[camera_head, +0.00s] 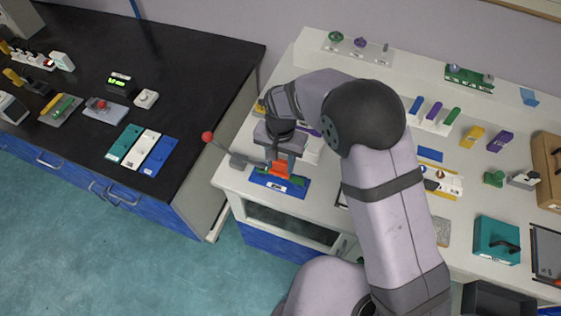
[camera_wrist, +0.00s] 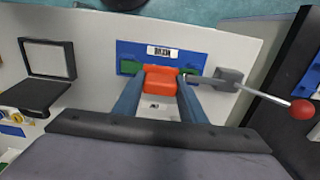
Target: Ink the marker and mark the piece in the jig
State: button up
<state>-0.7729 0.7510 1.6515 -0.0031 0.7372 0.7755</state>
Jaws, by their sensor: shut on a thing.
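My gripper (camera_wrist: 160,90) is shut on an orange block (camera_wrist: 160,80), with one finger on each side. The block is between the fingers in the head view (camera_head: 282,168) too. It is right over a blue jig plate (camera_wrist: 131,48) with a white label; I cannot tell if it touches. The plate also shows in the head view (camera_head: 281,187). A green piece (camera_wrist: 189,71) shows on both sides of the block, its middle hidden. A grey lever (camera_wrist: 229,76) with a red ball (camera_wrist: 302,109) reaches the jig from the right. I cannot tell which thing is the marker.
An open black case (camera_wrist: 37,97) with a pale panel in its raised part stands left of the jig in the wrist view. A teal box (camera_head: 497,240) stands at the right of the white bench. A black-topped bench (camera_head: 190,60) is at the left, past a gap.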

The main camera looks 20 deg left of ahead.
jog(key=shift+f+b, duration=0.3)
jog(key=shift+f, duration=0.25)
dwell(1.9)
jog(key=shift+r, duration=0.15)
jog(key=shift+r+p, duration=2.7)
jog(key=shift+r, duration=0.7)
jog(key=shift+f, duration=0.1)
